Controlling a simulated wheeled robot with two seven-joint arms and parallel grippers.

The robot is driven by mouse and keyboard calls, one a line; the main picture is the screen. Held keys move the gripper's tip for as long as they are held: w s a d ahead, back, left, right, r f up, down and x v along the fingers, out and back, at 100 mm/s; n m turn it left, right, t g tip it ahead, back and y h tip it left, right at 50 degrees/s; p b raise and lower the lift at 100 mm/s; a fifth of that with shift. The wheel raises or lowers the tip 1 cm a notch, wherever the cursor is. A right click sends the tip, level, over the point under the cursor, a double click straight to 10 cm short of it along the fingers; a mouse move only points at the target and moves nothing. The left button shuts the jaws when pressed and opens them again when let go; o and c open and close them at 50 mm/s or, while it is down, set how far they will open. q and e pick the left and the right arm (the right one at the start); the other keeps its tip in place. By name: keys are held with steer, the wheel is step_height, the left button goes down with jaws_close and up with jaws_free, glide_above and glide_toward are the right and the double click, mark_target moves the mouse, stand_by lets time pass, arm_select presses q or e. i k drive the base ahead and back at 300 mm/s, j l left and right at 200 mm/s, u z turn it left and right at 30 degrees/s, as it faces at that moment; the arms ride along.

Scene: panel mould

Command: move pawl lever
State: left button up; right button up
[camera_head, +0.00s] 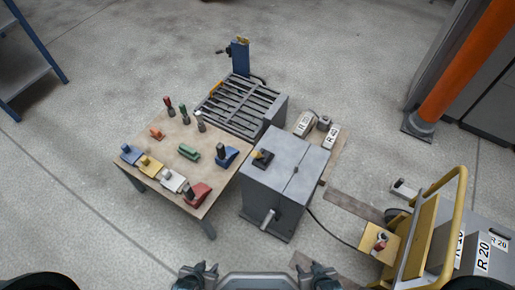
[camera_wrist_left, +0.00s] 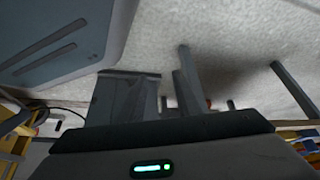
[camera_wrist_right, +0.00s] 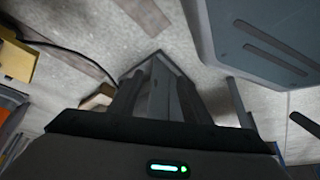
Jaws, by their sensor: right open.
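A grey cabinet (camera_head: 283,185) stands right of the table. On its top is a small black plate with a yellow piece (camera_head: 262,156). A short pale lever (camera_head: 268,218) sticks out of its front face. I cannot tell which part is the pawl lever. My left gripper (camera_head: 199,273) is low in the head view, in front of the table and apart from it. My right gripper (camera_head: 319,273) is in front of the cabinet, apart from it. Both look open and empty; their fingers also show in the left wrist view (camera_wrist_left: 162,95) and the right wrist view (camera_wrist_right: 160,92).
A wooden table (camera_head: 165,172) holds several coloured blocks and handles. A slatted grey bed (camera_head: 240,105) and a blue post (camera_head: 240,58) stand behind. A yellow-railed cart (camera_head: 440,235) is at right, with a cable running towards it.

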mark_target(255, 153)
steer(key=j+z, duration=0.7)
steer(key=z, duration=0.2)
steer(key=k+l, duration=0.05)
